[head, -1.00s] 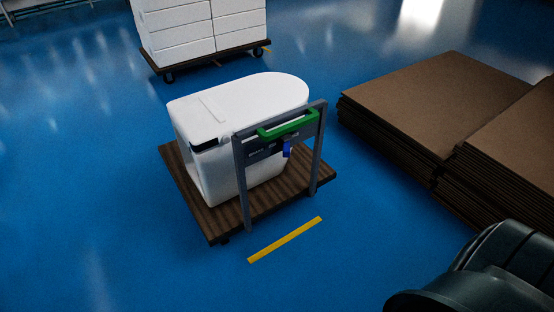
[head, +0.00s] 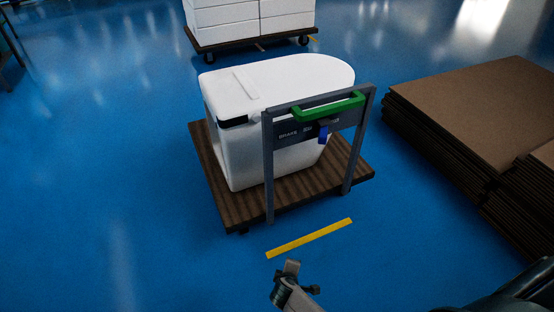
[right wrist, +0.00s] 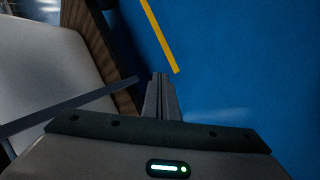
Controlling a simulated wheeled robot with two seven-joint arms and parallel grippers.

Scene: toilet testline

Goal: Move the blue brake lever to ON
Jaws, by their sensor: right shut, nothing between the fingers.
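The blue brake lever (head: 323,133) hangs on the dark panel (head: 288,134) of a grey upright frame, just below a green handle (head: 330,106). Small white lettering sits on the panel left of the lever; part reads like BRAKE, the rest is too small to read. My right gripper (head: 291,266) is low in the head view, in front of the cart, apart from the lever. In the right wrist view its fingers (right wrist: 160,78) are shut together with nothing between them. The lever cannot be made out in that view. My left gripper is not in view.
The frame stands on a brown wooden cart (head: 228,205) carrying a white toilet (head: 285,85). A yellow floor strip (head: 309,238) lies in front. Stacked brown cardboard (head: 465,105) is at the right. Another cart with white boxes (head: 250,18) is behind. Blue floor is clear at the left.

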